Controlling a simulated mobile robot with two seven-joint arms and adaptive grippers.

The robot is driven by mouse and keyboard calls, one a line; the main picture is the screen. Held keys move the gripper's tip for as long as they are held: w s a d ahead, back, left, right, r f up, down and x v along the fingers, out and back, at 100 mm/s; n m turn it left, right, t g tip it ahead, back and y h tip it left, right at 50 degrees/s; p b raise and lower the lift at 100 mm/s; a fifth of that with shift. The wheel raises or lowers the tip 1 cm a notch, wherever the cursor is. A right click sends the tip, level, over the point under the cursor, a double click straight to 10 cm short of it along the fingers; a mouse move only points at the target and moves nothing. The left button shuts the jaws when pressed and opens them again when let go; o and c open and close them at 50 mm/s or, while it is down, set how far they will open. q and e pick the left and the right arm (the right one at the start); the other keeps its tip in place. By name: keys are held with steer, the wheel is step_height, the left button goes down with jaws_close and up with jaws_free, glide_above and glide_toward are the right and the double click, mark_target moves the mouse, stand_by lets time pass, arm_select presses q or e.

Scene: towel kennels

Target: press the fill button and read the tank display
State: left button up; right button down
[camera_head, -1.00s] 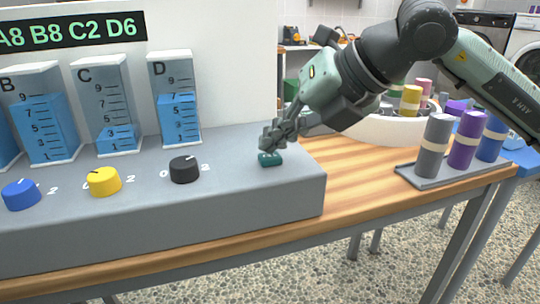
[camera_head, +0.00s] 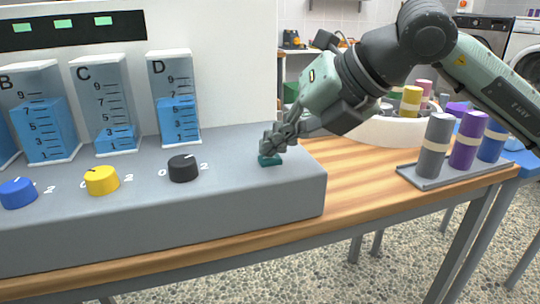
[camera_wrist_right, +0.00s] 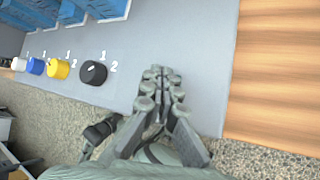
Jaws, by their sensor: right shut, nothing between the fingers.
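The green button (camera_head: 270,161) sits at the right end of the grey console (camera_head: 120,222). My right gripper (camera_head: 270,148) is shut and empty, its fingertips on or just over the button; contact is hard to confirm. In the wrist view my right gripper (camera_wrist_right: 160,84) hides the button. The display (camera_head: 75,28) shows plain green blocks, no readable characters; its left end is cut off. Tank B (camera_head: 42,130) is blue to about 7, tank C (camera_head: 115,138) to about 2, tank D (camera_head: 178,120) to about 6. Another tank is mostly cut off at left. My left gripper is out of view.
Blue (camera_head: 18,193), yellow (camera_head: 102,180) and black (camera_head: 183,168) knobs stand along the console front. Right of it the wooden tabletop (camera_head: 345,185) has clear space. A grey tray (camera_head: 415,178) with rolled towels and a white basin (camera_head: 378,128) lie further right.

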mark_target(275, 159)
stand_by(0.5)
steer(key=shift+r+p, duration=0.35)
steer(key=shift+r, duration=0.5)
steer(key=shift+r+p, duration=1.35)
steer(key=shift+r, duration=1.15)
